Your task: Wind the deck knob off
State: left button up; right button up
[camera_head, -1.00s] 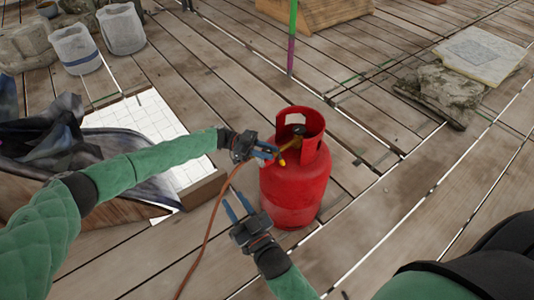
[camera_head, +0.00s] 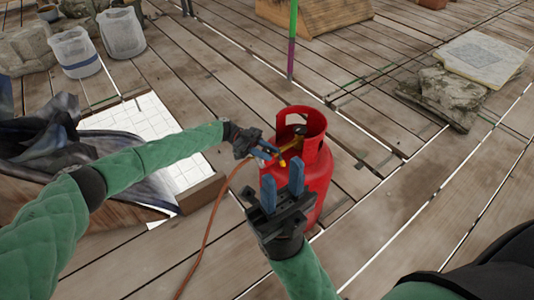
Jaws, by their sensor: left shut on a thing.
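A red gas cylinder (camera_head: 316,180) stands upright on the wooden deck, with a collar around its top. Inside the collar is a brass valve with a dark knob (camera_head: 299,131) on it. My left gripper (camera_head: 272,152) is at the collar's left opening, shut on the brass fitting (camera_head: 287,155) at the hose end. An orange hose (camera_head: 218,205) runs from there down across the deck. My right gripper (camera_head: 283,190) is open and empty, its blue fingers pointing up in front of the cylinder. It hides part of the cylinder's front.
White tiles (camera_head: 165,140) and a dark crumpled sheet (camera_head: 60,150) lie at left. Two pale buckets (camera_head: 122,33) stand at the back left. A green and purple pole (camera_head: 291,40) stands behind the cylinder. Stone slabs (camera_head: 450,95) lie at right. The deck right of the cylinder is clear.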

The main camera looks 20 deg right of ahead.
pick_arm(q)
jog(key=shift+m+g+y+b, duration=0.5)
jog(key=shift+y+b, duration=0.15)
jog(key=shift+y, duration=0.05)
dwell(0.4)
jog(key=o, duration=1)
jog(key=shift+w, duration=0.1)
jog(key=v, duration=0.7)
jog(key=shift+w+a, duration=0.2)
